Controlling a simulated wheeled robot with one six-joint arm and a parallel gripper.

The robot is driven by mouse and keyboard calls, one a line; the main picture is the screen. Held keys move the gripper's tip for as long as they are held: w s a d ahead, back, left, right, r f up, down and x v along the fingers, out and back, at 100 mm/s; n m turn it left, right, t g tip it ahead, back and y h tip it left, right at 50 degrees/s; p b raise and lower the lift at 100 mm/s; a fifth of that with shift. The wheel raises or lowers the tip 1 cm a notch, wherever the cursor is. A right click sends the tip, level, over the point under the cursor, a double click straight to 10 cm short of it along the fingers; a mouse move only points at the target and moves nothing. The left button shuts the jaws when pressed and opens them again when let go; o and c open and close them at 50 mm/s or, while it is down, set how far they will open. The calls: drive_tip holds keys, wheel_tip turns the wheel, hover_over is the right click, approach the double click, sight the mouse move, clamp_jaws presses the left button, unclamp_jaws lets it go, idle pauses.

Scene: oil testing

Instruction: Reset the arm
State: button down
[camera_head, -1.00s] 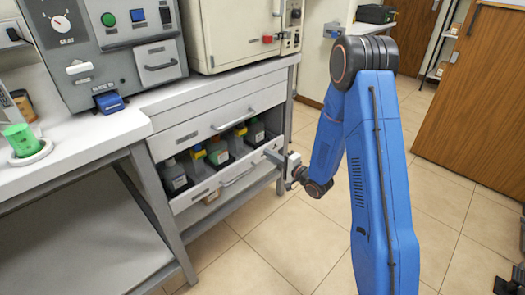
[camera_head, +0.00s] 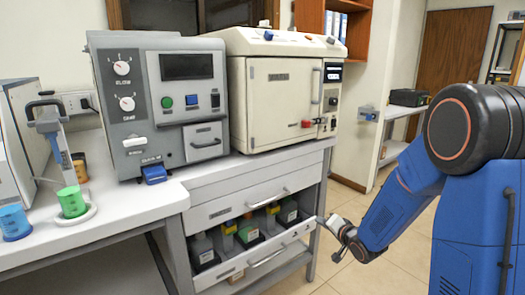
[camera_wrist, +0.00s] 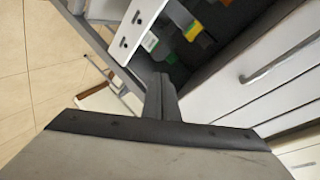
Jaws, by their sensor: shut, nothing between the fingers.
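My blue arm (camera_head: 400,205) reaches in from the right in the head view. My gripper (camera_head: 324,220) is beside the right front end of the open drawer (camera_head: 268,258). I cannot tell whether it touches the drawer. In the wrist view the fingers (camera_wrist: 161,98) are together with nothing between them. The drawer's pale front panel (camera_wrist: 140,28) and the bottles behind it show just beyond the fingers.
The drawer holds several bottles (camera_head: 249,230) with coloured caps. Above it is a closed drawer (camera_head: 245,205). The bench carries a grey instrument (camera_head: 160,110), a cream oven (camera_head: 283,100), a green beaker (camera_head: 72,201) and a blue beaker (camera_head: 14,222). Tiled floor (camera_head: 345,275) lies open to the right.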

drive_tip(key=s+d+r+n+g+h, duration=0.25)
drive_tip(key=s+d+r, duration=0.2)
drive_tip(key=s, duration=0.45)
drive_tip(key=s+d+r+n+g+h, duration=0.1)
drive_tip(key=s+d+r+h, duration=0.2)
drive_tip(key=s+r, duration=0.4)
drive_tip(key=s+a+n+g, duration=0.1)
drive_tip(key=s+n+g, duration=0.2)
drive_tip(key=s, duration=2.5)
drive_tip(key=shift+a+r+n+g+y, duration=0.2)
drive_tip(key=shift+r+n+g+y, duration=0.2)
drive_tip(key=shift+g, duration=0.55)
